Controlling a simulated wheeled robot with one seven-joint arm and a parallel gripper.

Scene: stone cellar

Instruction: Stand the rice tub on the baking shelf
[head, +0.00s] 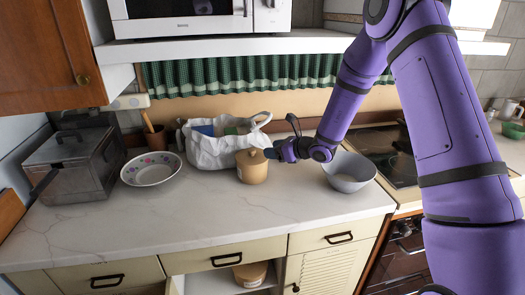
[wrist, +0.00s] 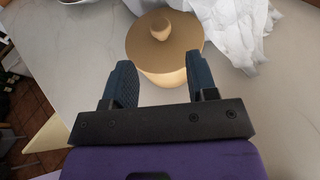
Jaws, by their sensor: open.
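A tan lidded tub with a round knob (head: 252,168) stands upright on the counter, in front of a white bag; I take it as the rice tub, though no label can be read. My gripper (head: 272,153) is at its right side in the head view. In the wrist view my gripper (wrist: 159,62) is open, its two dark fingers pointing at the tub (wrist: 165,48), which lies ahead and between their tips. I cannot tell whether they touch it. An open shelf space (head: 215,284) below the counter holds a similar tan tub (head: 250,274). No view marks which shelf is the baking shelf.
The white bag (head: 212,150) stands close behind the tub. A grey bowl (head: 348,173) is to the right, a patterned bowl (head: 151,169) and metal box (head: 75,165) to the left. A white wall shelf (head: 210,47) carries a microwave (head: 185,18). The counter front (head: 150,225) is clear.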

